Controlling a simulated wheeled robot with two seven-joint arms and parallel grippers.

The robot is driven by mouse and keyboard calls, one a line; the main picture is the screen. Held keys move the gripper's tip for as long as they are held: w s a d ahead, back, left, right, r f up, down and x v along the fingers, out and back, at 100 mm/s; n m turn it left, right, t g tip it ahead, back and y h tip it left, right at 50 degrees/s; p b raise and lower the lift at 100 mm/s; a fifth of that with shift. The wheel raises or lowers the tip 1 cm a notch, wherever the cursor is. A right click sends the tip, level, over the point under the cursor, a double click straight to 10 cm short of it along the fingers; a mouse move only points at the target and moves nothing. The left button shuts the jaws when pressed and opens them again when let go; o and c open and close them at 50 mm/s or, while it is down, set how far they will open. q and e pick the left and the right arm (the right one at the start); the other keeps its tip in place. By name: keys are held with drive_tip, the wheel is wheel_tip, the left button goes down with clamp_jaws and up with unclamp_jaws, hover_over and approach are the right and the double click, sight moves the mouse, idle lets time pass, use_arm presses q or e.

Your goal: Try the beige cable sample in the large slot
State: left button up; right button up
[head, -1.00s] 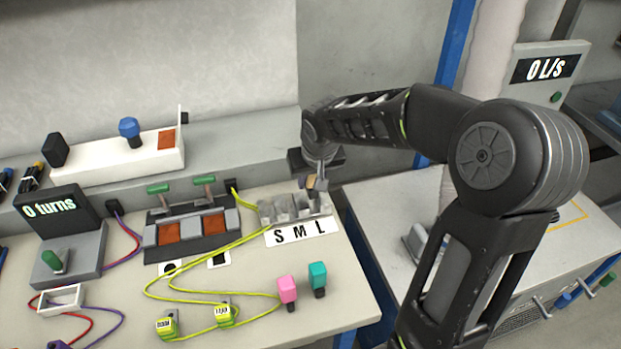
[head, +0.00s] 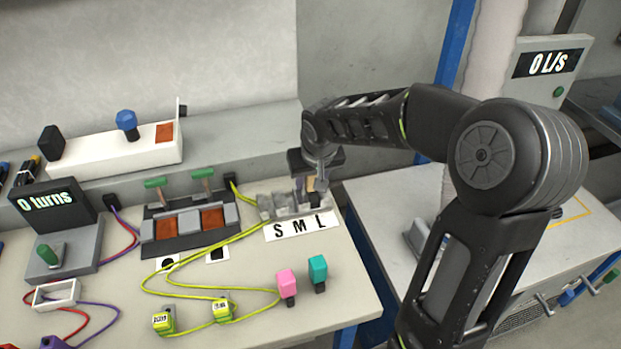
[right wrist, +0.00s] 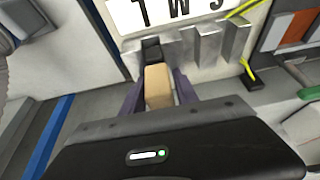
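The beige cable sample (right wrist: 158,86) is a small block; a black piece (right wrist: 152,50) shows just beyond it at the slots in the right wrist view. My right gripper (right wrist: 160,82) has one finger on each side of the beige block and appears shut on it. In the head view the gripper (head: 311,184) points down over the right end of the grey slot block (head: 281,206), above the letter L. The beige block also shows between the fingers there (head: 311,183). How deep anything sits in the large slot is hidden. My left gripper is not in view.
The letter plate (head: 300,225) reading S M L lies in front of the slots. Pink (head: 286,282) and teal (head: 318,268) plugs stand nearer. Yellow cables (head: 190,290) loop left across the table. A panel with green-handled levers (head: 190,230) is left of the slots.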

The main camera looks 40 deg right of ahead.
sight(314, 194)
drive_tip(key=shift+o, duration=1.4)
drive_tip(key=shift+v, duration=3.9)
